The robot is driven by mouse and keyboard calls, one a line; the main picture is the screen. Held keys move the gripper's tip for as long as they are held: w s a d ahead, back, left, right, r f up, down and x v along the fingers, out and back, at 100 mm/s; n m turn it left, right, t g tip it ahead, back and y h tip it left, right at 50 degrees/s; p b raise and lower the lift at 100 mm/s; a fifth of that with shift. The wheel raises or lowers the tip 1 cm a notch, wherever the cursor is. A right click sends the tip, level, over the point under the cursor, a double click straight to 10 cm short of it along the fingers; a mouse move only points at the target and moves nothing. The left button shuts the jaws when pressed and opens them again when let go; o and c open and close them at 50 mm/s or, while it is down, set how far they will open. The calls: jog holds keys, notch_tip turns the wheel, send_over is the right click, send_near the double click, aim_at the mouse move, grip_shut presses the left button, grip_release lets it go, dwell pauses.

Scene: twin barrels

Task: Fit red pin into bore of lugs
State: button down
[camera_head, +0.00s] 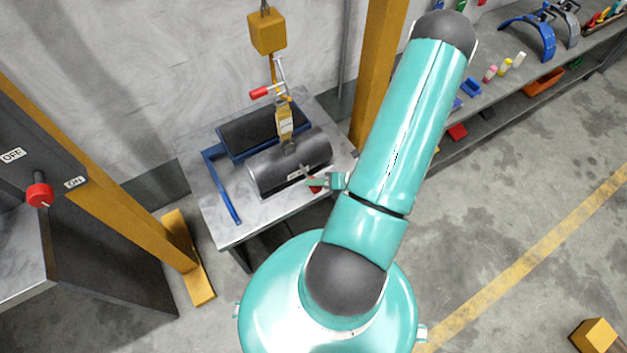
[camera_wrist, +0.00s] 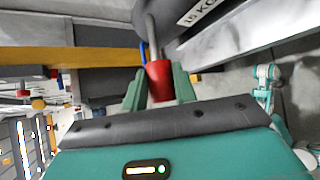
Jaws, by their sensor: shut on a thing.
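My gripper (camera_wrist: 160,88) is shut on the red pin (camera_wrist: 159,80), with a green finger on each side of its red head. The pin's grey shank points away from my gripper toward the dark barrel. In the head view the pin's red end (camera_head: 315,186) shows by my gripper (camera_head: 325,183), beside the near barrel (camera_head: 290,163). The barrel is a dark cylinder marked with a weight label, also in the wrist view (camera_wrist: 180,15). A yellow hook block (camera_head: 285,120) hangs over its top. The lugs and bore are too small or hidden to make out.
A second dark barrel (camera_head: 262,130) lies behind in a blue frame (camera_head: 218,150) on the grey table (camera_head: 232,232). A yellow hoist weight (camera_head: 267,32) hangs above. A yellow post (camera_head: 378,75) stands right of the table. A shelf with tools (camera_head: 500,95) runs at upper right.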

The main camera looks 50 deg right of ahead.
jog(key=shift+s+d, duration=0.15)
jog(key=shift+w+d, duration=0.1)
jog(key=shift+w, duration=0.15)
jog(key=shift+w+d, duration=0.25)
jog(key=shift+w, duration=0.6)
jog(key=shift+w+d, duration=0.2)
jog(key=shift+w, duration=0.6)
jog(key=shift+w+d, duration=0.25)
jog(key=shift+w, duration=0.6)
jog(key=shift+w+d, duration=0.35)
jog(key=shift+w, duration=0.8)
jog(key=shift+w+d, duration=0.35)
jog(key=shift+w, duration=0.85)
jog(key=shift+w+d, duration=0.35)
jog(key=shift+w, duration=0.8)
jog(key=c, duration=1)
grip_release()
jog(key=shift+c, duration=0.2)
jog(key=v, duration=1.3)
jog(key=shift+s+r, duration=0.25)
jog(key=shift+s, duration=0.05)
jog(key=shift+d, duration=0.15)
